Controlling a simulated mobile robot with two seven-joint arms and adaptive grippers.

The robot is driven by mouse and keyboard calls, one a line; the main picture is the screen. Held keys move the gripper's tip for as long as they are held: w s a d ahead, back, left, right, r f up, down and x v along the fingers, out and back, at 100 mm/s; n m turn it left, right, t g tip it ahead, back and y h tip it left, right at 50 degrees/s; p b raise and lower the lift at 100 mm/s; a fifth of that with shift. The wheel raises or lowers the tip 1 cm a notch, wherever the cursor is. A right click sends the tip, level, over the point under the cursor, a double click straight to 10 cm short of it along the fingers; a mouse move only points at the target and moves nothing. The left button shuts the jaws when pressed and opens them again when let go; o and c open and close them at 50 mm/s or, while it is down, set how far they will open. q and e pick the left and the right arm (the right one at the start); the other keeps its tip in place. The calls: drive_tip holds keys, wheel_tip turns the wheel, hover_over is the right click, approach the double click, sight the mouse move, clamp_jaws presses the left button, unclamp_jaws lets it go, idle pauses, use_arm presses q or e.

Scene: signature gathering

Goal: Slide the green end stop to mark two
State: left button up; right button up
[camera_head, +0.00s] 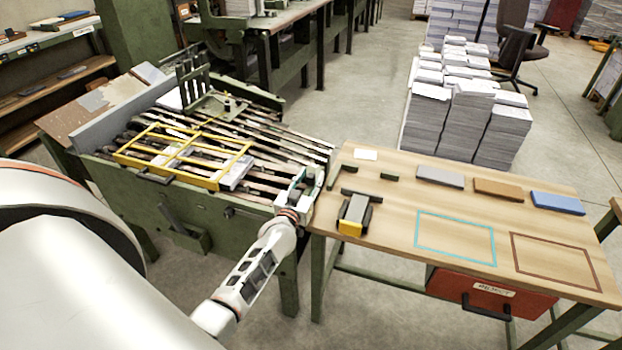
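A green upright, comb-like piece with a flat base (193,80) stands at the far end of the slatted machine bed (140,137); it may be the green end stop, but I cannot tell. My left gripper (299,183) is at the near right corner of the bed, beside the wooden table's left edge. Green parts show around its fingers, too small to tell apart, and I cannot see whether it is open or shut. No numbered marks are legible. My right gripper is not in view.
A yellow frame (183,156) lies across the bed. The wooden table (395,205) carries a grey and yellow block (354,215), several flat pads, and cyan and brown outlines. A red drawer (490,294) hangs below. Paper stacks (455,122) stand behind.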

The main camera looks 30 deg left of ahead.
use_arm(q)
drive_tip(key=shift+w, duration=0.1)
clamp_jaws()
drive_tip(key=s+a, duration=0.1)
drive_tip(key=a, duration=0.5)
drive_tip(key=shift+s+a+p, duration=0.15)
drive_tip(key=shift+s+p, duration=0.05)
drive_tip(key=shift+p, duration=0.2)
unclamp_jaws()
drive_tip(key=shift+s+a, duration=0.1)
drive_tip(key=shift+a, duration=0.05)
drive_tip(key=v, duration=1.2)
